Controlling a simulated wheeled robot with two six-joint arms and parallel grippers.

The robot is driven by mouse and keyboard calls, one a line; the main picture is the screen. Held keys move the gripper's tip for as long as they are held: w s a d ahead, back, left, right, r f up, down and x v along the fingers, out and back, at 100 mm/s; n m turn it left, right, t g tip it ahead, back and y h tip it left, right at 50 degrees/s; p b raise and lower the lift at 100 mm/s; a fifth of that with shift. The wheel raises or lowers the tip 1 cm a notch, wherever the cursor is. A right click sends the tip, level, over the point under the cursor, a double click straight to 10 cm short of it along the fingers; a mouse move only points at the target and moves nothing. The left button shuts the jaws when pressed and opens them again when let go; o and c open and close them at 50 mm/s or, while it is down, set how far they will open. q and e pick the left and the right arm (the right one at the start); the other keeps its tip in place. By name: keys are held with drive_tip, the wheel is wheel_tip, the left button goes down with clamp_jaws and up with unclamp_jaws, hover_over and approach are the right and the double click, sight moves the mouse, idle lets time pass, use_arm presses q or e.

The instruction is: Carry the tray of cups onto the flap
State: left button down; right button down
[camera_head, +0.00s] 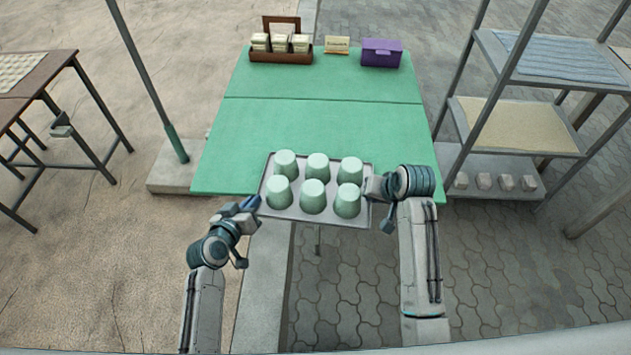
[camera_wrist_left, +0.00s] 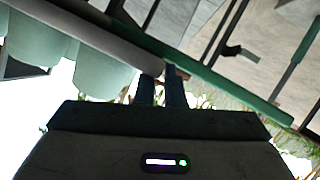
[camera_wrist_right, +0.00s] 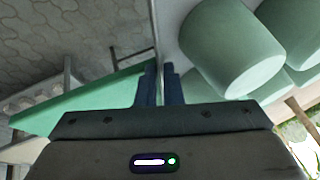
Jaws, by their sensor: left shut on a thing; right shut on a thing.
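A grey tray (camera_head: 332,219) carries several pale green upside-down cups (camera_head: 312,196) in two rows. It lies over the near edge of the green table flap (camera_head: 230,165) in the head view; whether it touches the flap I cannot tell. My left gripper (camera_head: 252,203) is shut on the tray's left edge, and its fingers (camera_wrist_left: 162,88) meet the rim in the left wrist view. My right gripper (camera_head: 372,188) is shut on the tray's right edge, and its fingers (camera_wrist_right: 160,85) show on the rim in the right wrist view, beside the cups (camera_wrist_right: 230,45).
On the table's far end stand a wooden box with packets (camera_head: 281,57), a small sign (camera_head: 337,45) and a purple box (camera_head: 381,53). A metal shelf rack (camera_head: 520,125) stands right, a brown table (camera_head: 45,80) left, and a pole (camera_head: 150,90) beside the flap. The flap's middle is clear.

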idle(0.7)
wheel_tip(320, 180, up, 5)
drive_tip(key=p, duration=0.5)
drive_tip(key=shift+w, duration=0.1)
idle(0.9)
